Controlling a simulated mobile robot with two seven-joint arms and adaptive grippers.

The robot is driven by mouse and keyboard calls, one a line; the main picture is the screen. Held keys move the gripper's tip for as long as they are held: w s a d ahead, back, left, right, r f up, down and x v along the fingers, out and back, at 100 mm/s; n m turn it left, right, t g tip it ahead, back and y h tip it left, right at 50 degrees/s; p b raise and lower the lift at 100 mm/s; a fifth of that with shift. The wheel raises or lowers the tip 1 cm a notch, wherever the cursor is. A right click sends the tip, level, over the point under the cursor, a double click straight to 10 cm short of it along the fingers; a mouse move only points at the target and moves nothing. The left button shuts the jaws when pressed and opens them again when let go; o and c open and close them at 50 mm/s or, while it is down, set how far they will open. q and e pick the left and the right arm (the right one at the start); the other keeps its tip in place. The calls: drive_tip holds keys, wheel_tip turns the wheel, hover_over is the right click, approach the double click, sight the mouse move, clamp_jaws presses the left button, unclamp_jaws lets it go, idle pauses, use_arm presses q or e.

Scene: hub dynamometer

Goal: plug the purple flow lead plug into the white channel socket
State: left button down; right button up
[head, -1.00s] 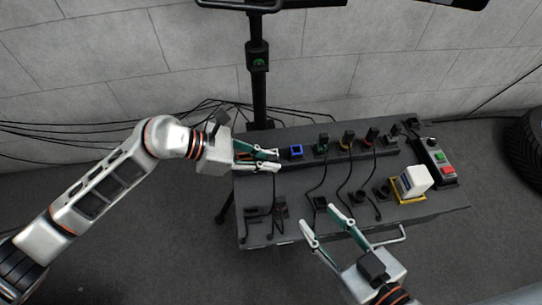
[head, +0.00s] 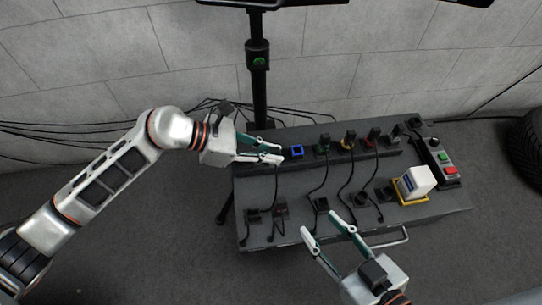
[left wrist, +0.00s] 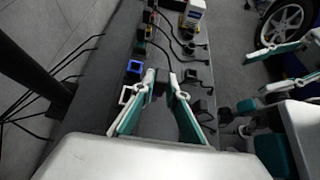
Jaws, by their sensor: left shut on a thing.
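My left gripper (head: 281,154) is at the left end of the socket row at the back of the bench. In the left wrist view its fingertips (left wrist: 162,80) are closed on a small dark plug (left wrist: 161,86); no purple shows on it. A white square ring, apparently the white channel socket (left wrist: 126,95), is just left of the fingers there, beside the blue socket (left wrist: 134,67). The plug looks apart from it. In the head view the gripper hides the white socket. My right gripper (head: 320,224) is open and empty above the bench's front edge.
Several plugs with black leads stand in the back row beyond the blue socket (head: 297,151). More dark plugs (head: 321,204) lie along the front. A white box (head: 416,181) on a yellow tray and a button panel (head: 440,158) are at the right. A black post (head: 259,85) stands behind.

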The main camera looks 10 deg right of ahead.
use_arm(q)
drive_tip(key=w+b, duration=0.2)
drive_tip(key=w, duration=0.3)
drive_tip(key=shift+w, duration=0.2)
use_arm(e)
drive_tip(key=shift+g, duration=0.5)
drive_tip(key=f, duration=0.1)
drive_tip(key=s+f, duration=0.1)
drive_tip(key=f, duration=0.2)
drive_tip(key=shift+s+f, duration=0.15)
drive_tip(key=shift+s, duration=0.2)
use_arm(q)
drive_tip(key=shift+f, duration=0.45)
use_arm(e)
drive_tip(key=shift+s+f, duration=0.1)
drive_tip(key=shift+f, duration=0.05)
use_arm(q)
drive_tip(key=shift+f, duration=0.15)
use_arm(e)
drive_tip(key=shift+f, duration=0.1)
use_arm(q)
drive_tip(key=shift+f, duration=0.35)
use_arm(e)
drive_tip(key=shift+s+f, duration=0.15)
drive_tip(key=shift+f, duration=0.05)
